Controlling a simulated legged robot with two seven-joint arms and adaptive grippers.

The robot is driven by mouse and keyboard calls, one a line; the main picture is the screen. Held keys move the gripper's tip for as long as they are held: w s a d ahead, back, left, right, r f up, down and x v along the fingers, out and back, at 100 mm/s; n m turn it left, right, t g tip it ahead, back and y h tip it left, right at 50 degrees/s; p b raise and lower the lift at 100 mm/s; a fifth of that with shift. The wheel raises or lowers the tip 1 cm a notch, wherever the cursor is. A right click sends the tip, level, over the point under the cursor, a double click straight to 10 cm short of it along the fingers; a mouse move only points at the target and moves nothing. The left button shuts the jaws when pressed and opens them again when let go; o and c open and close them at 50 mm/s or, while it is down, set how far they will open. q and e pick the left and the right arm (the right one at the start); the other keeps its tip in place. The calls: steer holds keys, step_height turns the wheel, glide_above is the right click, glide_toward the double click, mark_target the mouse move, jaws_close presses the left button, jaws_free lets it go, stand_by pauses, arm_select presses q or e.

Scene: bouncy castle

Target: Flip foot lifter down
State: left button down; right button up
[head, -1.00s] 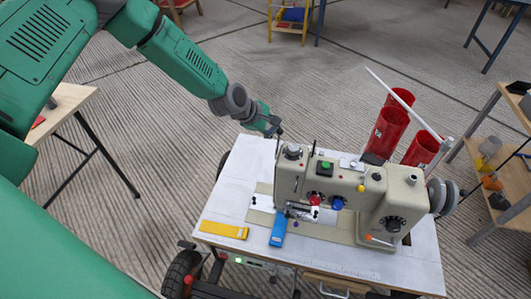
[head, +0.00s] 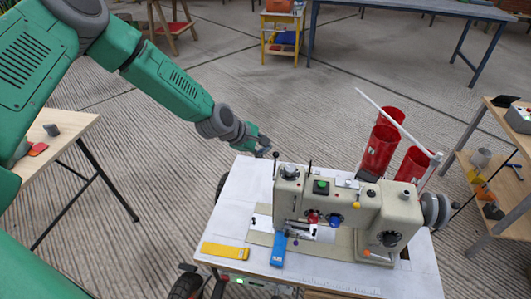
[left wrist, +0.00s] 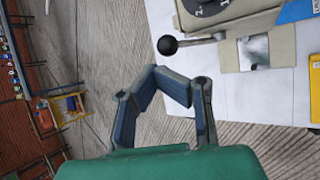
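The sewing machine (head: 340,207) is beige and stands on a white table. The foot lifter appears to be the short lever with a black ball end (left wrist: 167,45), sticking out from the machine's back in the left wrist view. In the head view its dark tip (head: 275,156) shows beside the machine head's left end. My left gripper (head: 265,147) is just behind and left of that tip, apart from the lever. My right gripper is not seen.
A yellow block (head: 225,250) and a blue block (head: 279,250) lie at the table's (head: 235,210) front left. Red thread cones (head: 381,148) and a slanted white rod (head: 395,118) stand at the back right.

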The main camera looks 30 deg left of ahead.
arm_select(q)
steer(key=s+a+r+p, duration=0.1)
steer(key=s+a+r, duration=0.2)
steer(key=s+r, duration=0.2)
steer(key=shift+s, duration=0.9)
steer(key=shift+a, duration=0.2)
steer(key=shift+a, duration=0.25)
